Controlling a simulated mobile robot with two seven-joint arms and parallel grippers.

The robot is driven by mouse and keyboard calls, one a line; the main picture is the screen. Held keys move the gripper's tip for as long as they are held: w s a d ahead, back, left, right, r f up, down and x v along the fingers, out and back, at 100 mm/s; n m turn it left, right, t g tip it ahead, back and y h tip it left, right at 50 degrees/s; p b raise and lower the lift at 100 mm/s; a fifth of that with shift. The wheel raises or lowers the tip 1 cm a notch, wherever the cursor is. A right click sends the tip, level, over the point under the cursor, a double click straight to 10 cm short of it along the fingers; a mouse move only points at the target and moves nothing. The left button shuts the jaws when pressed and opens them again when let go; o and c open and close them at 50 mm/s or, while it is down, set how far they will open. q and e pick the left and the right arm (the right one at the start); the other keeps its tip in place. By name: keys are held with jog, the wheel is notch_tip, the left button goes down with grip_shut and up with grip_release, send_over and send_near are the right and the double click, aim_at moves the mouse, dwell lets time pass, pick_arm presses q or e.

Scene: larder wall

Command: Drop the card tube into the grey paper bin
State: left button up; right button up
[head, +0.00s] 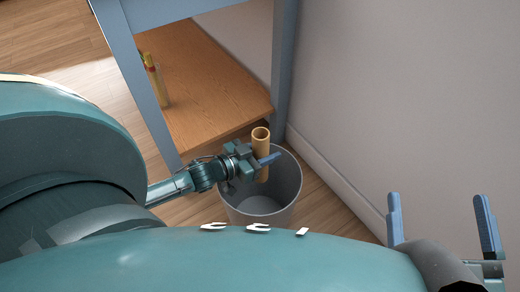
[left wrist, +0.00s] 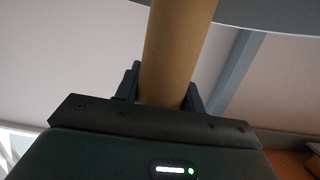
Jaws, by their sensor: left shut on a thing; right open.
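The card tube (head: 261,141) is a tan hollow cylinder, held upright over the grey paper bin (head: 288,202) in the head view. Its lower part is in front of the bin's opening, and I cannot tell how far it reaches below the rim. My left gripper (head: 262,161) is shut on the tube. In the left wrist view the tube (left wrist: 175,50) stands between the two fingers. The bin floor in view is bare. My right gripper (head: 440,222) is open and empty at the lower right of the head view.
A blue-grey table frame (head: 141,87) with a wooden lower shelf (head: 205,85) stands behind the bin. A yellow bottle-like object (head: 156,80) stands on that shelf. The pale wall (head: 400,90) and its skirting rise close to the bin's right. Wooden floor (head: 325,213) shows around the bin.

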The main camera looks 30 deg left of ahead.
pick_arm(q)
jog(key=shift+f, duration=0.15)
pick_arm(e)
jog(key=shift+r, duration=0.1)
pick_arm(q)
jog(key=o, duration=1)
jog(key=shift+o, duration=0.2)
jog(key=p+v, duration=0.5)
jog(key=v, duration=0.8)
pick_arm(e)
jog(key=shift+s+d+f+n+g+h, duration=0.15)
jog(key=shift+d+f+n+g+h, duration=0.15)
jog(key=shift+d+h, duration=0.2)
pick_arm(q)
jog(key=shift+s+a, duration=0.1)
jog(key=shift+s, duration=0.05)
pick_arm(e)
jog(key=shift+s+a, duration=0.1)
jog(key=shift+a, duration=0.1)
